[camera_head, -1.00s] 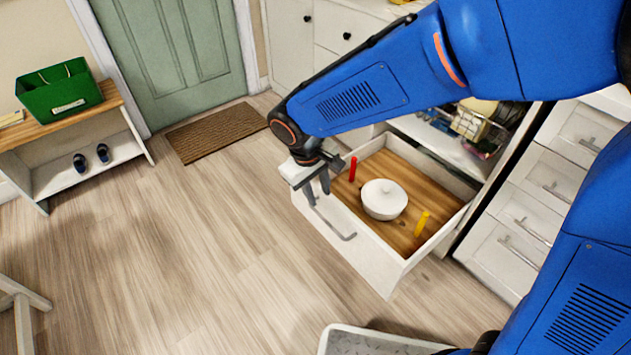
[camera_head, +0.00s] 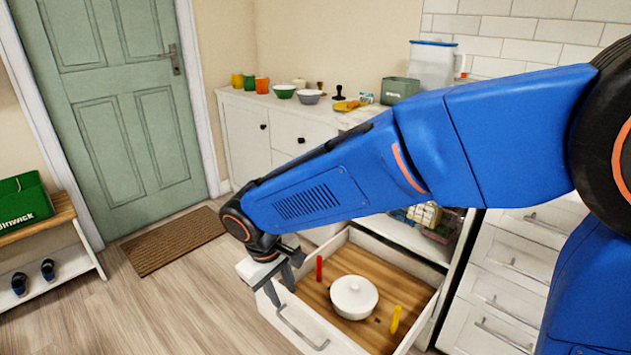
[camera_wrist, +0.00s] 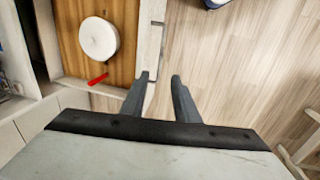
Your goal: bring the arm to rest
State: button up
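My gripper (camera_head: 281,286) hangs at the front left corner of an open drawer (camera_head: 296,335). In the wrist view my gripper (camera_wrist: 160,77) has its two fingers apart with nothing held between them. The drawer's front edge (camera_wrist: 153,55) passes beside the left finger; I cannot tell whether they touch. My blue arm reaches across the head view from the right. The pot (camera_wrist: 98,39) and red piece (camera_wrist: 98,80) also show in the wrist view.
A counter (camera_head: 300,106) with cups, bowls and a clear pitcher (camera_head: 430,66) runs along the back wall. White drawers (camera_head: 507,262) stand at the right. A bench (camera_head: 62,213) with a green crate (camera_head: 22,203) is at the left. The floor left of the drawer is clear.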

jog(key=d+r+m+y, duration=0.15)
jog(key=d+r, duration=0.25)
jog(key=d, duration=0.8)
jog(key=d+r+m, duration=0.3)
jog(key=d+r, duration=0.1)
jog(key=d, duration=0.7)
jog(key=s+d+m+t, duration=0.1)
jog(key=s+d+m, duration=0.1)
jog(key=s+d, duration=0.4)
jog(key=s+d+r+m+t, duration=0.1)
jog(key=s+d, duration=0.4)
jog(key=d, duration=0.6)
jog(key=m+t, duration=0.1)
jog(key=m, duration=0.1)
jog(key=shift+s+d+m, duration=0.25)
jog(key=shift+s+m, duration=0.1)
jog(key=shift+a+r, duration=0.1)
jog(key=shift+a, duration=0.05)
